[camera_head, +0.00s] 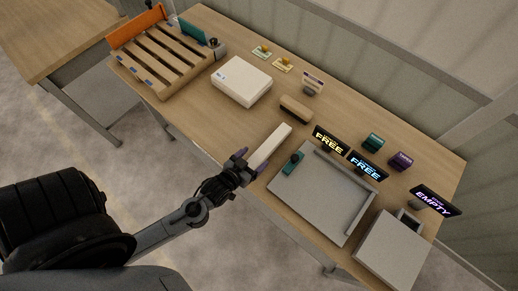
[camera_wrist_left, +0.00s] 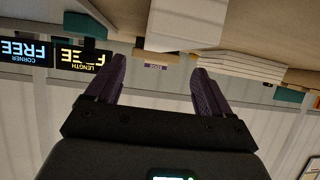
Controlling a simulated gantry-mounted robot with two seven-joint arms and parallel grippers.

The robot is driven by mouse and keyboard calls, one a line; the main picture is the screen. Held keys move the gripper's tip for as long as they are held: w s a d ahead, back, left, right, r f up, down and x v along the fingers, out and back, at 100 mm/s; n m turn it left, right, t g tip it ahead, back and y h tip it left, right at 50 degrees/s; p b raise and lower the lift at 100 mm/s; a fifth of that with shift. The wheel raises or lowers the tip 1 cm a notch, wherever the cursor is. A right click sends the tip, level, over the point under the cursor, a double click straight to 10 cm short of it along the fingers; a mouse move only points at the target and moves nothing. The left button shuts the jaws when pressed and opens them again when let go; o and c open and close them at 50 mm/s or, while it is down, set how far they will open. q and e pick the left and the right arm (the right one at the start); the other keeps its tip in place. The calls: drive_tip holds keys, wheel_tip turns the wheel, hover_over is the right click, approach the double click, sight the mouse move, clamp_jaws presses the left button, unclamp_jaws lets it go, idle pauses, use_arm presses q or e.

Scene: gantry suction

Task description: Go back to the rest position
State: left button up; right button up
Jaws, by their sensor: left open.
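My left gripper (camera_head: 248,164) is at the front edge of the wooden table, with its arm reaching in from the lower left. In the wrist view its two purple fingers (camera_wrist_left: 159,68) are apart with nothing between them. A long pale block (camera_head: 270,147) lies on the table just beyond the fingertips; I cannot tell the exact gap. In the wrist view a pale block (camera_wrist_left: 188,25) shows past the fingers. My right gripper is not in view.
A grey tray (camera_head: 312,222) with a teal-knobbed part (camera_head: 292,162) is right of the gripper. A grey box (camera_head: 391,250) stands farther right, near the "EMPTY" sign (camera_head: 436,201). Behind are a white case (camera_head: 241,80) and slatted rack (camera_head: 165,62).

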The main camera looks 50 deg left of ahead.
use_arm(q)
drive_tip(key=v, duration=0.4)
drive_tip(key=shift+s, duration=0.15)
drive_tip(key=shift+r, duration=0.15)
drive_tip(key=w+d+r+m+h, duration=0.1)
drive_tip(key=w+d+r+h, duration=0.1)
drive_tip(key=w+d+r, duration=0.3)
drive_tip(key=s+m+g, duration=0.3)
drive_tip(key=s+g, duration=0.6)
drive_tip(key=s, duration=0.3)
wheel_tip(320, 180, up, 19)
drive_tip(key=p, duration=2)
drive_tip(key=shift+d, duration=0.3)
